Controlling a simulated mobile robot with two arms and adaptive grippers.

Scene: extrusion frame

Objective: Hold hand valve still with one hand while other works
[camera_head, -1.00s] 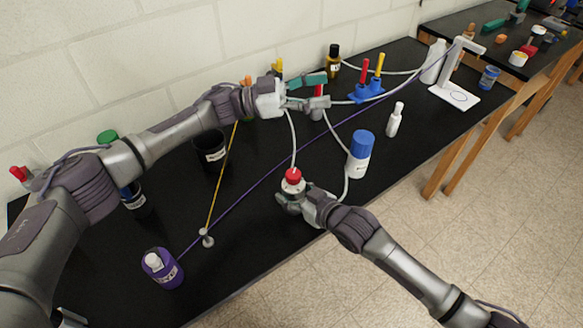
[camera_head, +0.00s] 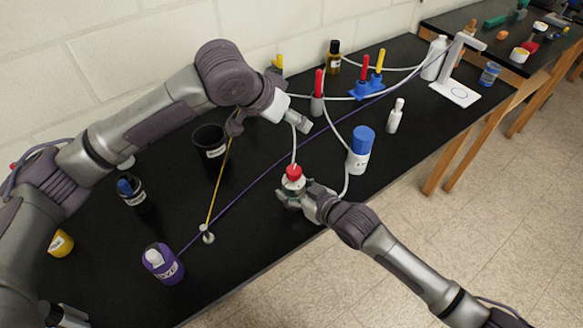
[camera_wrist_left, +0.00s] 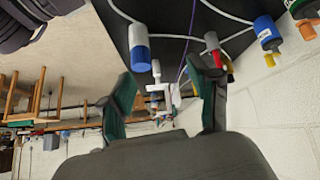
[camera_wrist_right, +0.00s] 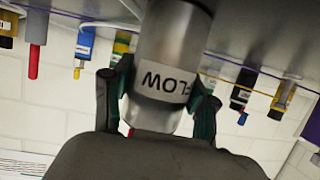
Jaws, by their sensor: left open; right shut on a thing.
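The hand valve (camera_head: 293,182), with a red knob on a pale body, stands on the black bench near its front edge. My right gripper (camera_head: 298,195) comes from the lower right and is shut around its body. In the right wrist view the grey cylinder with an upside-down FLOW label (camera_wrist_right: 165,82) sits between the two fingers. My left gripper (camera_head: 297,120) is above the bench, behind and above the valve. Its fingers are spread with nothing between them in the left wrist view (camera_wrist_left: 165,95). The valve's lower part is partly hidden by the right fingers.
A white bottle with a blue cap (camera_head: 360,155) stands right of the valve. A black pot (camera_head: 211,150) and purple bottle (camera_head: 162,265) are left. White tubing, a purple line (camera_head: 252,184) and a yellow line (camera_head: 219,178) cross the bench. A red-handled fitting (camera_head: 318,90) is behind.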

